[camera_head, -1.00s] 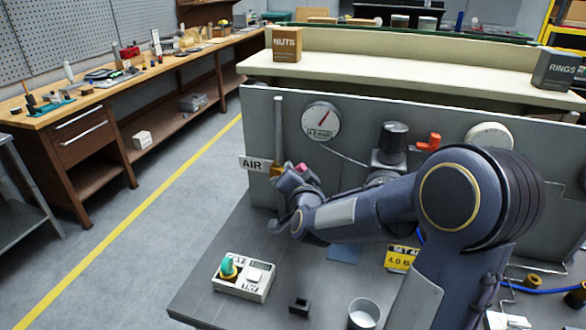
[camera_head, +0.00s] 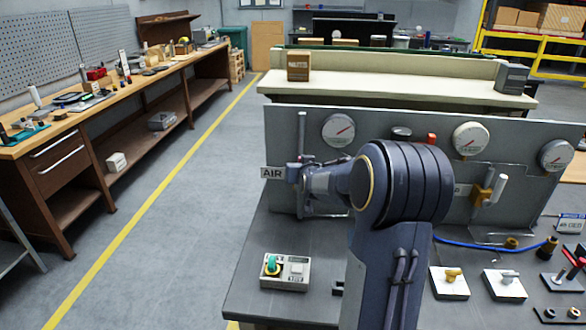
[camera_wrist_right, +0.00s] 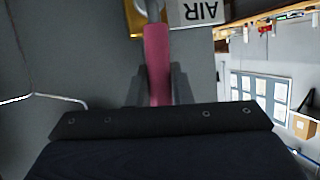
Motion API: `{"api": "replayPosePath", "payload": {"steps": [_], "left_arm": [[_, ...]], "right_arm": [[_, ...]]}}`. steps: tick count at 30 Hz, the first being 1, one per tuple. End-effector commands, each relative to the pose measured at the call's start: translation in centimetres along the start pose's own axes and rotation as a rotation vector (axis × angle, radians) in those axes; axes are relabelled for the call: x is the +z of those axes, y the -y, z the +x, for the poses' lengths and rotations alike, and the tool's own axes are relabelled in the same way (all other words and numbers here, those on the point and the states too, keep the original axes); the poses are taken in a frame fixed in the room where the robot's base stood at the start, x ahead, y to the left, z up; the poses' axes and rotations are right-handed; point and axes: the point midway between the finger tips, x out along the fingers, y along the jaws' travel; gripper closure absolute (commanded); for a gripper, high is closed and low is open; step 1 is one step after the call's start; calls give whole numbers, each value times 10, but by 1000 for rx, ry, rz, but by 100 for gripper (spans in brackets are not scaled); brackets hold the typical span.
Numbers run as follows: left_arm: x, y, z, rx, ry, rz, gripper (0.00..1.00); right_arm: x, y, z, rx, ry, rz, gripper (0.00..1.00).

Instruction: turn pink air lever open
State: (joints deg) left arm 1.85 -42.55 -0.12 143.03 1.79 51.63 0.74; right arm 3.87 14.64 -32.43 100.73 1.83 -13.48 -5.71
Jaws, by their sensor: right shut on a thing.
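The pink air lever (camera_wrist_right: 157,60) shows in the right wrist view, running from the brass valve (camera_wrist_right: 137,18) beside the AIR label (camera_wrist_right: 197,11) down between my fingers. My right gripper (camera_wrist_right: 157,88) is shut on the lever, with one finger on each side. In the head view, my right gripper (camera_head: 297,175) is at the panel just right of the AIR label (camera_head: 271,173). My own arm hides the lever and most of the valve there. My left gripper is in neither view.
The grey panel (camera_head: 290,125) carries gauges (camera_head: 339,131) and an upright pipe (camera_head: 301,140) above the valve. A button box (camera_head: 286,271) stands on the bench below. Another brass valve (camera_head: 483,195) is farther right.

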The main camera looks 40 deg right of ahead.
Motion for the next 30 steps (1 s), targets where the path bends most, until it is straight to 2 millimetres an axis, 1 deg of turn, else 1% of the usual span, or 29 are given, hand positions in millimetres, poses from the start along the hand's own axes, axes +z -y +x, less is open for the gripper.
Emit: {"api": "replayPosePath", "payload": {"steps": [6,17,18,22,30], "left_arm": [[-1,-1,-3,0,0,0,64],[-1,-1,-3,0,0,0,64],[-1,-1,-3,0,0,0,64],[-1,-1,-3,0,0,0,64],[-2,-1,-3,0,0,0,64]], "right_arm": [[0,-4,2,8,10,-24,100],[0,-4,2,9,11,-25,100],[0,-4,2,9,11,-24,76],[0,-4,2,9,10,-24,59],[-1,-4,1,9,8,-24,59]]}}
